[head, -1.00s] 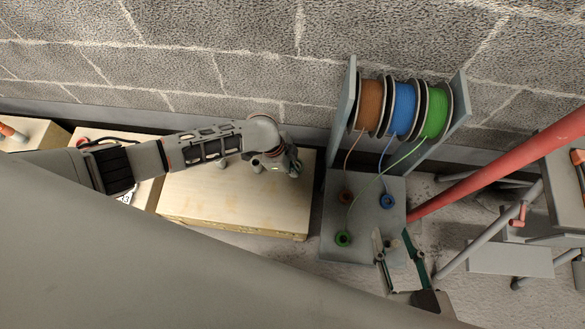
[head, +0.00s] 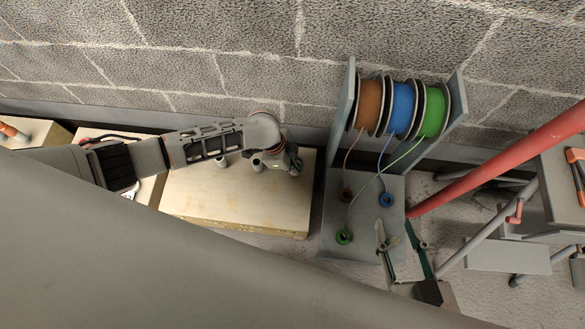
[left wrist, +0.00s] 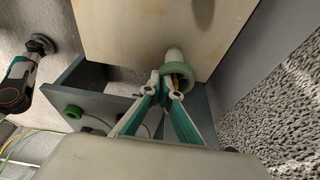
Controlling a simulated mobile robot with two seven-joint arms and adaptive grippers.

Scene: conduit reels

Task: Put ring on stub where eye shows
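A pale stub (left wrist: 175,57) stands on the wooden board in the left wrist view. A green ring (left wrist: 186,66) is at its end, and something yellowish shows inside the ring. I cannot tell how far it sits over the stub. My left gripper (left wrist: 164,84) has its teal fingers close together on the ring's near rim. In the head view my left gripper (head: 292,163) is over the board's right part, its fingers mostly hidden. Two other stubs (head: 221,163) (head: 257,164) show beside it. My right gripper (head: 399,238) is open and empty, at the grey plate's front right edge.
A rack holds brown (head: 369,104), blue (head: 402,108) and green (head: 433,110) reels. Their lines run to coloured round pieces on the grey plate (head: 365,218). The wooden board (head: 235,208) lies left of it. A red pole (head: 480,176) slants at right.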

